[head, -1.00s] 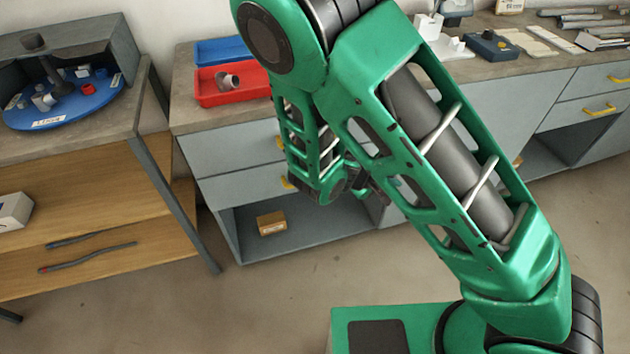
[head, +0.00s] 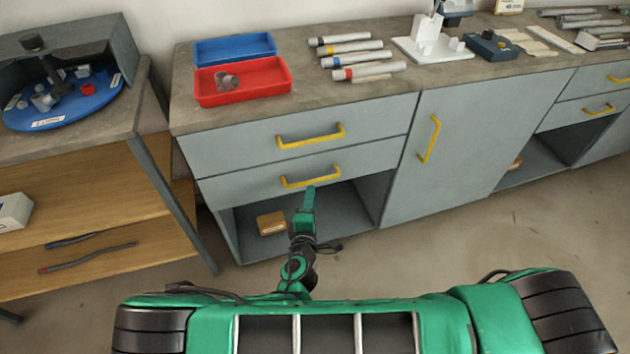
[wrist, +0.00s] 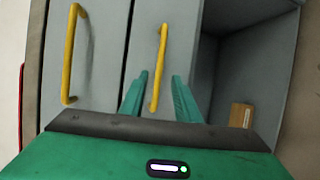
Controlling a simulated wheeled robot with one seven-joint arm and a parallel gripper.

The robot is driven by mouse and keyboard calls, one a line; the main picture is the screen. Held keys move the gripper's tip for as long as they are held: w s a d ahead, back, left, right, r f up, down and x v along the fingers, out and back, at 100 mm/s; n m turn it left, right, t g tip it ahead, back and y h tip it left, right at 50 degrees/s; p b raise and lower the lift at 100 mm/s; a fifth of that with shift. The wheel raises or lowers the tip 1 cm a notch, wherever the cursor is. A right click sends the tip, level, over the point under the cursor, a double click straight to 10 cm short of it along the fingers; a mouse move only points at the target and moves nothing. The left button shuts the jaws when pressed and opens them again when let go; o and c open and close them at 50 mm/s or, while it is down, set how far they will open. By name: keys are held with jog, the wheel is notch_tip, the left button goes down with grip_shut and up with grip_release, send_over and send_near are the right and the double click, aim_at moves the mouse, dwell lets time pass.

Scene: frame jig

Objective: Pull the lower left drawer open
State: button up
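The lower left drawer (head: 240,185) is flush in the grey cabinet, under the upper left drawer (head: 230,148). Its yellow bar handle (head: 311,179) is level in the head view. My gripper (head: 309,192) is just in front of and below this handle in the head view. In the wrist view the drawers appear turned sideways. There my gripper (wrist: 160,76) is open, with one green finger on each side of the lower drawer handle (wrist: 161,55). The fingers appear apart from the bar. I cannot tell how far they reach around it.
An open compartment (head: 345,205) with a small brown box (head: 271,223) lies under the drawer. A cabinet door (head: 470,140) with an upright yellow handle is to the right. A wooden shelf table (head: 70,175) stands left. Red tray (head: 245,95) and tubes (head: 350,52) sit on top.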

aim_at(314, 181)
jog(key=x, duration=0.9)
jog(key=shift+w, duration=0.2)
